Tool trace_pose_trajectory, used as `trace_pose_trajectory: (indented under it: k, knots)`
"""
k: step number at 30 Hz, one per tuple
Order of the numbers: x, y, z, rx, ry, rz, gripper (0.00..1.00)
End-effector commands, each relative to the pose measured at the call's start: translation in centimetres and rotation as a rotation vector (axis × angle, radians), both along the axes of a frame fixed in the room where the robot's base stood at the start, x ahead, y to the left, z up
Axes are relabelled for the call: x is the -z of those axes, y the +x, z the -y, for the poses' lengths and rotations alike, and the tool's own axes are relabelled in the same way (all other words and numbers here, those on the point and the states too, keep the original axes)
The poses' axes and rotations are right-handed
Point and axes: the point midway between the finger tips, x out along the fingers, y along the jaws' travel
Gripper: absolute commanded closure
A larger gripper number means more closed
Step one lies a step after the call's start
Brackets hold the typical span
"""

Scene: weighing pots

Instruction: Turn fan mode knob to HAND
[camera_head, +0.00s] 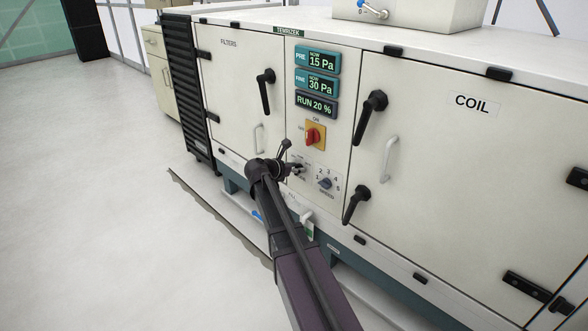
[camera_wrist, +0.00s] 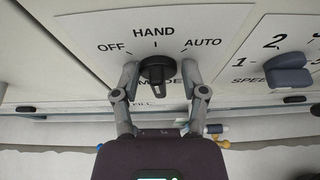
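The fan mode knob (camera_wrist: 158,70) is round and black with a raised grip, under the printed OFF, HAND and AUTO marks. Its grip looks roughly upright in the wrist view, near the HAND tick, but its exact pointing is hard to tell. My gripper (camera_wrist: 160,68) has one finger on each side of the knob, with a small gap showing on both sides. In the head view my gripper (camera_head: 292,165) is at the control panel and mostly hides the mode knob.
The grey-blue speed knob (camera_wrist: 287,71) is close to the right finger; it also shows in the head view (camera_head: 325,184). A red and yellow main switch (camera_head: 315,136) is above. Black door handles (camera_head: 265,92) and (camera_head: 370,115) stick out on either side. The floor at left is clear.

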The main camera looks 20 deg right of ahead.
Motion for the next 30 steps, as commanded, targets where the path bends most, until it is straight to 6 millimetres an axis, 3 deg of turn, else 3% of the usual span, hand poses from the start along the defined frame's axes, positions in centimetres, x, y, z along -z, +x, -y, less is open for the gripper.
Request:
trace_pose_trajectory:
  k: [14, 24, 30]
  knots:
    - [0.0, 0.0, -0.4, -0.006, -0.002, -0.008, 0.49]
    - [0.0, 0.3, -0.6, -0.008, -0.045, -0.130, 0.49]
    - [-1.4, -0.7, -3.2, -0.009, -0.043, -0.123, 0.49]
